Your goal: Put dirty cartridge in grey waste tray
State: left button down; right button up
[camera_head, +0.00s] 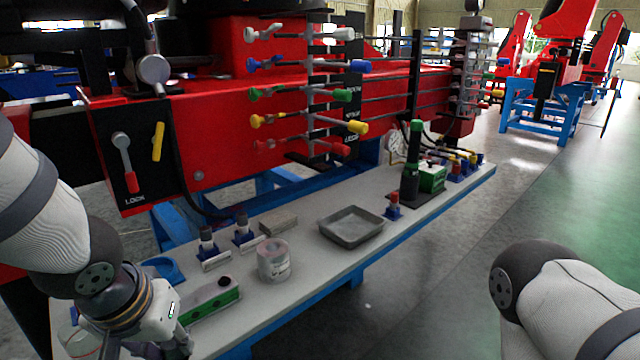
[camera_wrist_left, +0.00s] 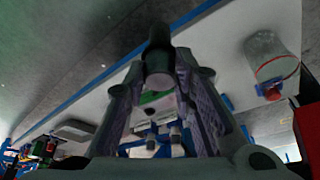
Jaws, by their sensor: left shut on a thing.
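The grey waste tray (camera_head: 352,226) lies on the bench right of centre in the head view and looks empty. It also shows at the lower left of the left wrist view (camera_wrist_left: 75,130). My left gripper (camera_head: 160,348) is low at the left, over the near end of the bench, well apart from the tray. In the left wrist view its fingers (camera_wrist_left: 160,72) are shut on a dark cylindrical cartridge (camera_wrist_left: 158,68). The head view does not show the cartridge clearly. My right arm shows at the lower right, but its gripper is out of view.
A white can (camera_head: 274,260), a green and grey block with a hole (camera_head: 212,300) and two dark-topped cartridges in blue stands (camera_head: 207,245) are between my left gripper and the tray. A green-based device (camera_head: 430,178) stands beyond it. The red machine (camera_head: 250,130) borders the bench behind.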

aim_at(351, 229)
jog(key=z, duration=0.9)
jog(key=i+j+z, duration=0.1)
jog(key=z, duration=0.85)
jog(key=j+z, duration=0.1)
jog(key=z, duration=0.8)
jog(key=j+z, duration=0.1)
jog(key=z, duration=0.85)
jog(key=j+z, duration=0.1)
jog(key=z, duration=0.3)
jog(key=k+j+z, duration=0.1)
jog(key=z, duration=0.3)
jog(key=k+z, duration=0.15)
jog(key=z, duration=0.25)
jog(key=k+u, duration=0.1)
jog(key=u, duration=0.35)
jog(key=j+u, duration=0.15)
jog(key=u, duration=0.25)
jog(key=k+j+u, duration=0.1)
jog(key=u, duration=0.8)
jog(key=j+u, duration=0.15)
jog(key=u, duration=0.8)
jog(key=j+u, duration=0.15)
jog(key=u, duration=0.3)
jog(key=i+u, duration=0.2)
jog(key=u, duration=0.15)
jog(key=i+l+u, duration=0.1)
jog(key=u, duration=0.25)
jog(key=i, duration=0.1)
